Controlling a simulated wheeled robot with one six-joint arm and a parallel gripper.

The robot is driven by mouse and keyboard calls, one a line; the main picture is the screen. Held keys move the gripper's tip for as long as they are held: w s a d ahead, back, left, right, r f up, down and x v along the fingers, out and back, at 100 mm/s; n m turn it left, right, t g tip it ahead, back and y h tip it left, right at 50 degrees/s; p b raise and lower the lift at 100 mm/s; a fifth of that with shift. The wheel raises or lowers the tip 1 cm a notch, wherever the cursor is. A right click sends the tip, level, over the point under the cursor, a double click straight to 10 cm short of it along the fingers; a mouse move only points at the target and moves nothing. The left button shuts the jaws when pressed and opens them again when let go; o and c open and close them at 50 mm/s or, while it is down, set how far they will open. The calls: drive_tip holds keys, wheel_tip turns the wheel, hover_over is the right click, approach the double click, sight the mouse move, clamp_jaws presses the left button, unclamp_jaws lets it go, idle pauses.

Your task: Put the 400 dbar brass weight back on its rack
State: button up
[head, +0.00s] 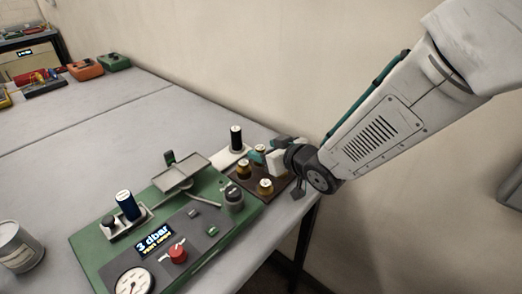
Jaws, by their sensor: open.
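Several brass weights stand on a dark brown rack (274,188) at the table's right edge in the head view. One brass weight (265,187) is at the rack's front, another brass weight (243,170) is at its left, and a third brass weight (260,150) is at the back beside my gripper. Their markings are too small to read, so I cannot tell which is the 400 dbar one. My gripper (262,156) is open, low over the back right of the rack. The wrist hides part of the rack, and I cannot tell whether the fingers touch a weight.
A green instrument panel (90,240) with a "3 dbar" display (153,238), red knob (177,252) and gauge (134,281) lies left of the rack. A black cylinder (236,138) stands behind. A grey can (18,246) is at far left. The table's (90,165) left middle is clear.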

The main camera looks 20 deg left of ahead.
drive_tip(key=v, duration=0.9)
drive_tip(key=shift+s, duration=0.15)
drive_tip(key=shift+d+r, duration=0.1)
drive_tip(key=shift+d, duration=0.05)
drive_tip(key=d+r+m+h, duration=0.3)
drive_tip(key=d+m+h, duration=0.15)
drive_tip(key=d, duration=0.85)
drive_tip(key=d+r+m+h, duration=0.3)
drive_tip(key=d+h, duration=0.2)
drive_tip(key=d, duration=0.8)
drive_tip(key=s+d+r+m+g+h, duration=0.1)
drive_tip(key=s+d+m+g, duration=0.1)
drive_tip(key=s, duration=0.8)
drive_tip(key=s+d+r+m+g, duration=0.1)
drive_tip(key=s+d+r+g, duration=0.1)
drive_tip(key=s+d+g, duration=0.2)
drive_tip(key=s+d, duration=0.3)
drive_tip(key=s, duration=0.3)
drive_tip(key=shift+d+m+h, duration=0.35)
